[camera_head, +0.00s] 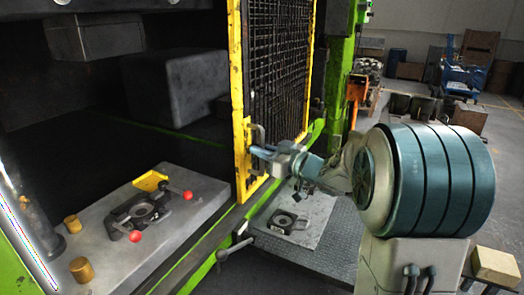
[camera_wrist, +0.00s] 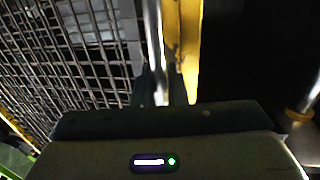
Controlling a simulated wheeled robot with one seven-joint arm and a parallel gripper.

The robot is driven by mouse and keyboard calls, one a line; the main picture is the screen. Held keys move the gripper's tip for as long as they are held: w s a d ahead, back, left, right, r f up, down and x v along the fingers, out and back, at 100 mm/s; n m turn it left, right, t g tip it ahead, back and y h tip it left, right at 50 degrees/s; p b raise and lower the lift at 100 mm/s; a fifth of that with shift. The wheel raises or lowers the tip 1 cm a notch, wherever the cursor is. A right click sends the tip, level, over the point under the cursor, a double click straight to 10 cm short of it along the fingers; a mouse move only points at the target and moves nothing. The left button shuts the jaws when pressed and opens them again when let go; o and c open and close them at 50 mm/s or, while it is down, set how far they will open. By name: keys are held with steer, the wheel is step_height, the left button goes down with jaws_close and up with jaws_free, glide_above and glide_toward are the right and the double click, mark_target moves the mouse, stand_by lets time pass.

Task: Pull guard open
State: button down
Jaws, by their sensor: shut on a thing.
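The guard (camera_head: 238,70) is a dark mesh panel in a worn yellow frame, standing upright at the front of the press. Its mesh (camera_wrist: 60,50) and yellow edge (camera_wrist: 188,50) fill the upper part of the wrist view. A grey metal bar handle (camera_head: 259,134) sits on the frame's lower left side; it shows as a vertical bar in the wrist view (camera_wrist: 153,45). My gripper (camera_head: 259,152) is shut on the handle, with the bar running between its fingers (camera_wrist: 157,90). The finger contact is partly hidden.
Left of the guard, the press interior is exposed, with a grey bed (camera_head: 190,215) carrying a die and red-knobbed levers (camera_head: 135,236). A plate with another die (camera_head: 300,218) lies below my arm.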

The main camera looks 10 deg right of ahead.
steer(key=c, duration=1.6)
jaws_free()
steer(key=shift+a+r, duration=0.1)
steer(key=shift+o, duration=0.2)
steer(key=shift+w, duration=0.1)
steer(key=b+v, duration=0.3)
steer(key=v, duration=1.1)
steer(key=shift+b, duration=0.35)
steer(key=shift+w, duration=0.1)
